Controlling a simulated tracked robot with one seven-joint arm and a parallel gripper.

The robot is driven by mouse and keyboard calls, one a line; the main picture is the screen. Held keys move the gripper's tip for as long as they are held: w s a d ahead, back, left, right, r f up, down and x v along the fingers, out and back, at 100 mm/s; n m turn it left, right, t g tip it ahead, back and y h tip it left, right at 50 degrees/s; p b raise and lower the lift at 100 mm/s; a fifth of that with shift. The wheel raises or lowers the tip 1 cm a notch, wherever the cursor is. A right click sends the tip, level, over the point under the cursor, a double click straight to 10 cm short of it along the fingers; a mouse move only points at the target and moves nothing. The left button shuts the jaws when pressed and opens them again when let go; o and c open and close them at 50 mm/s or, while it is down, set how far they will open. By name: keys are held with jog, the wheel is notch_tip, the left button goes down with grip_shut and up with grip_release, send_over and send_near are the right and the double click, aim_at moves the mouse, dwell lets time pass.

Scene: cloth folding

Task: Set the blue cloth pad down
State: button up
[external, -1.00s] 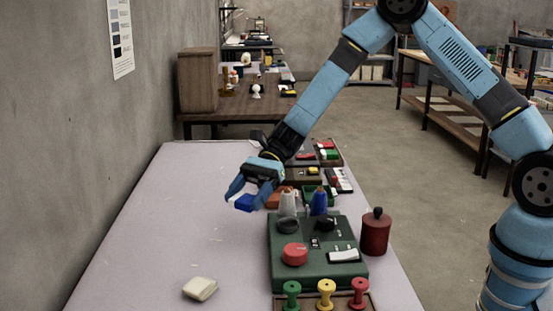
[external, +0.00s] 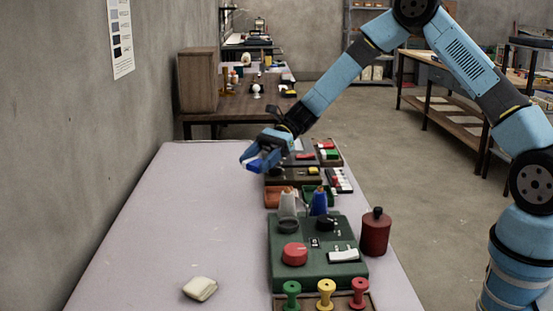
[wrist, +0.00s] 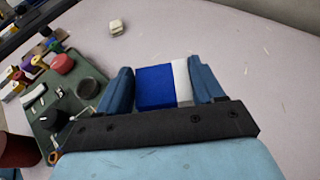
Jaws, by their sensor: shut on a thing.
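The blue cloth pad (external: 256,166) is held in my gripper (external: 257,161) above the table, left of the row of boxes. In the wrist view the blue pad (wrist: 154,87) sits between the two fingers of my gripper (wrist: 162,84). A white piece (wrist: 182,80) lies beside it, between the pad and the right finger; I cannot tell whether it is part of the pad. The gap between the pad and the table is hard to judge.
The pale table (external: 170,220) is wide and clear on its left side. A cream pad (external: 200,289) lies near the front. A green machine (external: 290,265), thread cones (external: 320,201), a red canister (external: 375,232) and several spools (external: 326,292) crowd the right side.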

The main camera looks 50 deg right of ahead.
jog(key=w+a+f, duration=0.1)
jog(key=w+f, duration=0.3)
jog(key=w, duration=0.6)
send_over(220, 197)
notch_tip(220, 197, down, 5)
jog(key=shift+s+d+f, duration=0.1)
jog(key=shift+s+f, duration=0.05)
jog(key=shift+w+f, duration=0.2)
jog(key=shift+f, duration=1.6)
jog(key=shift+f, duration=0.2)
jog(key=o, duration=1)
jog(key=shift+f, duration=0.15)
jog(key=shift+s+f, duration=0.1)
